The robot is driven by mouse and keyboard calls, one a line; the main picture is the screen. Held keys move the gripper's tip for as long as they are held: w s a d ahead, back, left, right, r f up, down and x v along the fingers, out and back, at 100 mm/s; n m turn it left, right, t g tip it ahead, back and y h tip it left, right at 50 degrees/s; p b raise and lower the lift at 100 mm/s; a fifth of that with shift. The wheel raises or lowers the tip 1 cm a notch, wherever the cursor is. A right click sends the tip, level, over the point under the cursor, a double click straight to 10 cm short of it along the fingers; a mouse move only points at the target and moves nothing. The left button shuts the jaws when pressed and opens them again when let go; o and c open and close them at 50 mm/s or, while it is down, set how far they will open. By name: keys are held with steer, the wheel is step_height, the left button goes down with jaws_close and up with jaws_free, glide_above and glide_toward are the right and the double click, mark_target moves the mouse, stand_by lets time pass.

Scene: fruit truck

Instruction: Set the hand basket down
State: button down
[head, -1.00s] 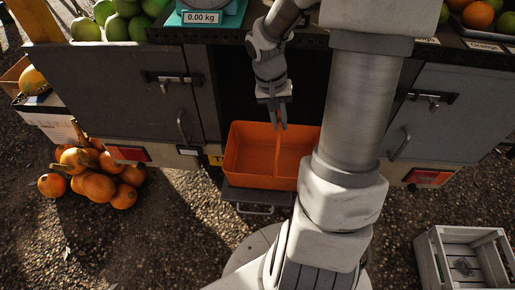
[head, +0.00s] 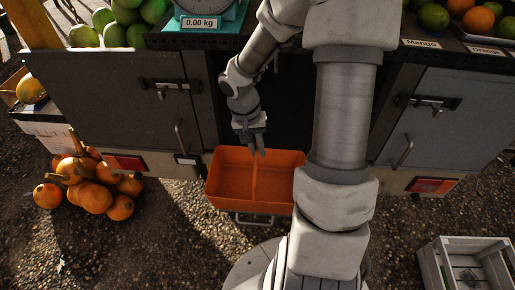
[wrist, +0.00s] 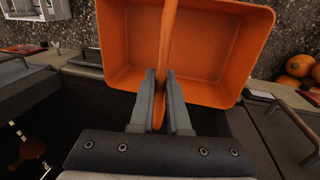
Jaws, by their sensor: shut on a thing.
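The hand basket (head: 227,187) is orange and empty, with a handle strip running across its middle. In the head view it hangs or rests at the truck's rear, over the step; I cannot tell whether it touches the step. My gripper (head: 254,152) is above the basket's far part, pointing down. In the wrist view, the basket (wrist: 118,62) fills the upper middle, and my gripper (wrist: 164,95) is shut on its handle. The basket's underside is hidden.
A step (head: 250,219) juts out below the basket. Pumpkins (head: 95,198) are heaped on the gravel at left. A white crate (head: 462,245) stands at lower right. The scale (head: 205,22) and fruit are on the counter above. Gravel between is free.

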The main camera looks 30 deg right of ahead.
steer(key=shift+f, duration=0.25)
steer(key=c, duration=1.3)
jaws_free()
steer(key=shift+c, duration=0.2)
steer(key=o, duration=0.4)
steer(key=shift+o, duration=0.2)
steer(key=shift+r, duration=0.15)
steer(key=shift+r+p, duration=0.3)
step_height(320, 180, up, 11)
steer(key=w+a+p, duration=0.1)
steer(key=p, duration=0.1)
steer(key=shift+w+a+r+p, duration=0.2)
steer(key=shift+a+p, duration=0.1)
steer(key=shift+a, duration=0.1)
